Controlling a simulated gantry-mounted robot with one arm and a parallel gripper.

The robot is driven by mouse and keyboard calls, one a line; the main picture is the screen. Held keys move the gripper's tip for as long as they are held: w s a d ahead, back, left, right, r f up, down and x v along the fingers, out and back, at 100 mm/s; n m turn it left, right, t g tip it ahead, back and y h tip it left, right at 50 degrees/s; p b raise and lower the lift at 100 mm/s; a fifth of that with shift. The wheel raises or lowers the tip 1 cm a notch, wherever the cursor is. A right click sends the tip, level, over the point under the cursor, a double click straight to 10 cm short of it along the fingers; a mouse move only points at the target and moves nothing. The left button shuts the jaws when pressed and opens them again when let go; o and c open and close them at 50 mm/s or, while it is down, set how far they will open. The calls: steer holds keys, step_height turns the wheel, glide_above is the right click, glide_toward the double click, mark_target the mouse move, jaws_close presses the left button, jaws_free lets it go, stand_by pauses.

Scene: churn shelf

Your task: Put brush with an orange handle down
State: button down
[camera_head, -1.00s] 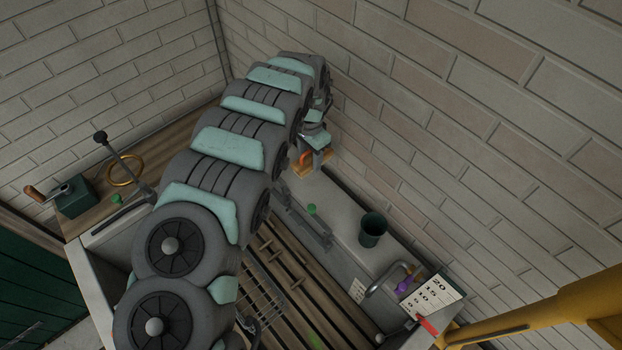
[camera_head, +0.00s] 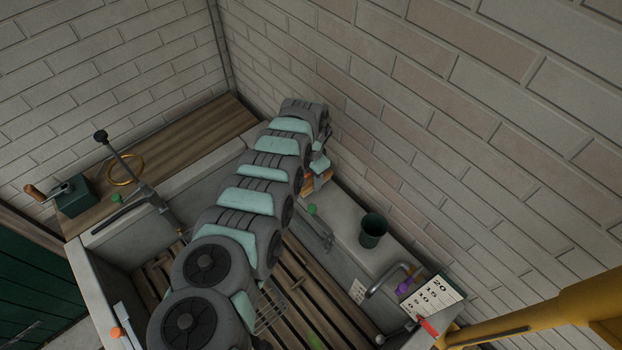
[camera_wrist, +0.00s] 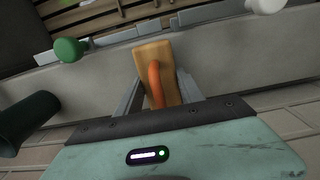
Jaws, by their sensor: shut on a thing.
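The brush with an orange handle (camera_wrist: 155,80) is between the fingers of my gripper (camera_wrist: 158,88) in the wrist view. Its tan block (camera_wrist: 153,55) points away from the wrist, over the grey ledge. In the head view the brush (camera_head: 316,182) shows only partly, below my gripper (camera_head: 318,165), at the far end of the ledge (camera_head: 345,205) by the brick wall. My gripper is shut on the handle. I cannot tell whether the brush touches the ledge.
A dark green cup (camera_head: 373,230) stands on the ledge, and a green knob (camera_head: 312,209) is close to the brush. A tap (camera_head: 392,280) and number card (camera_head: 433,296) are farther right. The brick wall runs close behind. Bare ledge shows between brush and cup.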

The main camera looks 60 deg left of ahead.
steer(key=shift+f, duration=0.25)
steer(key=shift+r, duration=0.1)
steer(key=shift+f, duration=0.2)
steer(key=c, duration=0.7)
jaws_free()
steer(key=shift+r, duration=0.1)
steer(key=shift+a+r, duration=0.1)
steer(key=shift+r, duration=6)
